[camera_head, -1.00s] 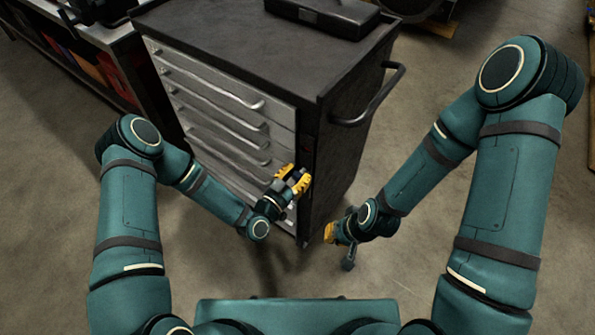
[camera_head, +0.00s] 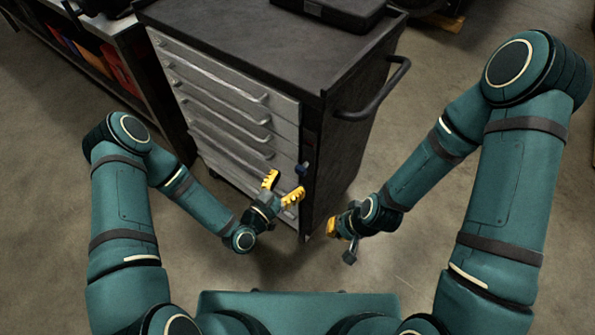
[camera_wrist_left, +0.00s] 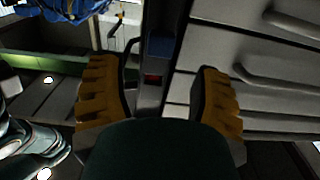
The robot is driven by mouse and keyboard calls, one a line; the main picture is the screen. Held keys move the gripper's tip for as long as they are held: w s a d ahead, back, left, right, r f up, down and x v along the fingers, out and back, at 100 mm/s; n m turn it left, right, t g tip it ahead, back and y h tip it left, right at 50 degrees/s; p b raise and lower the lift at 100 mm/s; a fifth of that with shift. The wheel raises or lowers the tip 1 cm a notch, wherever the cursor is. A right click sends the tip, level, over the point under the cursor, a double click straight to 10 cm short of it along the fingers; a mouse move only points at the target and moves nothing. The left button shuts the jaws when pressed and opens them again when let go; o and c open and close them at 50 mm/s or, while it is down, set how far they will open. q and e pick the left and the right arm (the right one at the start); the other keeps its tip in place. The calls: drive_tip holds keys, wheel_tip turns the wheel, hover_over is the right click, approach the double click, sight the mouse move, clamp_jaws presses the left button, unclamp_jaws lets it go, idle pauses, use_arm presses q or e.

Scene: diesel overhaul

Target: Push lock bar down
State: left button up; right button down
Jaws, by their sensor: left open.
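The lock bar (camera_head: 305,208) is a dark upright strip along the front right edge of the drawer cabinet. A small blue piece (camera_head: 303,169) sits on it; in the left wrist view the blue piece (camera_wrist_left: 160,47) is ahead of the fingers, with a red mark below it. My left gripper (camera_head: 284,186) is open and empty, just left of the bar and below the blue piece; its yellow fingers show spread in the left wrist view (camera_wrist_left: 156,68). My right gripper (camera_head: 335,228) is low, right of the cabinet corner; its fingers are partly hidden. A grey piece beside it is unclear.
The grey-fronted drawer cabinet (camera_head: 225,100) has several drawer handles on its front and a side handle (camera_head: 385,95) on its right. A black case (camera_head: 335,10) lies on top. A shelf unit (camera_head: 75,50) stands at left. The floor around is clear.

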use_arm(q)
drive_tip(key=v, duration=0.6)
idle(0.4)
drive_tip(key=s+a+f+n+g+y, duration=0.3)
drive_tip(key=s+n+g+y, duration=0.3)
drive_tip(key=n+g, duration=0.3)
drive_tip(key=s+g, duration=0.1)
drive_tip(key=g, duration=0.2)
drive_tip(key=shift+s+f+g+y, duration=0.15)
drive_tip(key=shift+f+g+y, duration=0.2)
drive_tip(key=shift+g+y, duration=0.05)
idle(1.5)
